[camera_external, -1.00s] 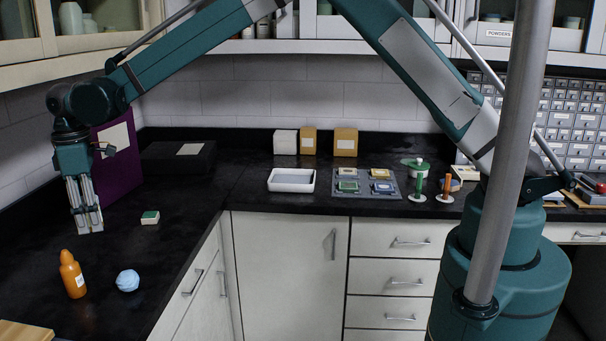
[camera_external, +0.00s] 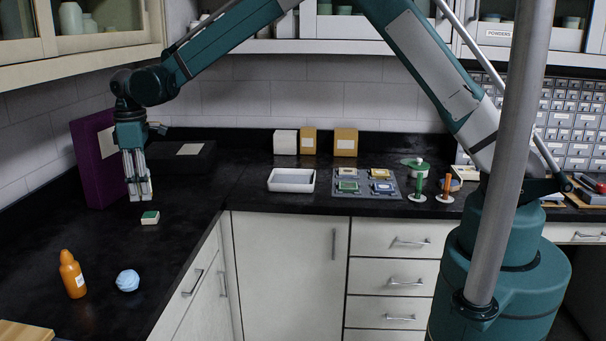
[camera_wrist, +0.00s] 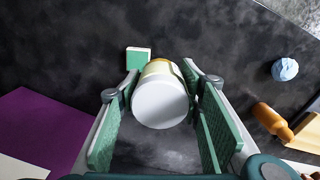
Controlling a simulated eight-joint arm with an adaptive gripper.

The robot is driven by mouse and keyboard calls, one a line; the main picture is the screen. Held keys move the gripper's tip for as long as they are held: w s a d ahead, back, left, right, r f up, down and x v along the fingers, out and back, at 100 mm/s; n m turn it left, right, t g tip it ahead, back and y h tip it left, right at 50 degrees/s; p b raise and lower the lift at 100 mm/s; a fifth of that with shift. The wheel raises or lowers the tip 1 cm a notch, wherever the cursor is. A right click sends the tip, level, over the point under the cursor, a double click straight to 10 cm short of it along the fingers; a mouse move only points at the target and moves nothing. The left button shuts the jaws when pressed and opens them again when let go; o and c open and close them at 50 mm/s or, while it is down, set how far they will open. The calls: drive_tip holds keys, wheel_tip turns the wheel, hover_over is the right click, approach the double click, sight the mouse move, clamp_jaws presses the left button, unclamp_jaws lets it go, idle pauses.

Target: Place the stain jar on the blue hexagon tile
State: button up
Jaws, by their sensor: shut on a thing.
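My gripper (camera_external: 139,192) hangs pointing down over the left counter, just above and behind a small green-topped block. In the wrist view its green-padded fingers (camera_wrist: 160,88) are shut on a white jar (camera_wrist: 160,105), whose round white end faces the camera and a yellowish band shows at its far edge. I take it to be the stain jar; no label is readable. A grey mat (camera_external: 364,189) at the back of the counter carries several tiles.
The green-topped block (camera_external: 150,217) also shows in the wrist view (camera_wrist: 139,60). A purple box (camera_external: 100,165) is left of my gripper. A white tray (camera_external: 291,180) lies left of the mat.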

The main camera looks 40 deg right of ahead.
drive_tip(key=w+d+m, duration=0.2)
drive_tip(key=w+d, duration=0.1)
drive_tip(key=d, duration=1.3)
drive_tip(key=w+d+m, duration=0.2)
drive_tip(key=w+d, duration=0.1)
drive_tip(key=d, duration=1.2)
drive_tip(key=s+d+m, duration=0.2)
drive_tip(key=s+d, duration=0.1)
drive_tip(key=d, duration=1.1)
drive_tip(key=s+d+m, duration=0.1)
drive_tip(key=s+d, duration=0.3)
drive_tip(key=d, duration=1)
drive_tip(key=s+d+m+b, duration=0.1)
drive_tip(key=s+d+m, duration=0.1)
drive_tip(key=s+d, duration=0.8)
drive_tip(key=s+d+m, duration=0.2)
drive_tip(key=s+d, duration=0.4)
drive_tip(key=d, duration=0.8)
drive_tip(key=s+d+r+p, duration=0.1)
drive_tip(key=s+d, duration=0.7)
drive_tip(key=s, duration=0.4)
drive_tip(key=s+d+r+p, duration=0.1)
drive_tip(key=s+d+p, duration=0.1)
drive_tip(key=s+d, duration=0.5)
drive_tip(key=s, duration=0.6)
drive_tip(key=shift+s+d, duration=0.15)
drive_tip(key=shift+d, duration=0.25)
drive_tip(key=shift+f, duration=0.1)
drive_tip(key=shift+f, duration=2.85)
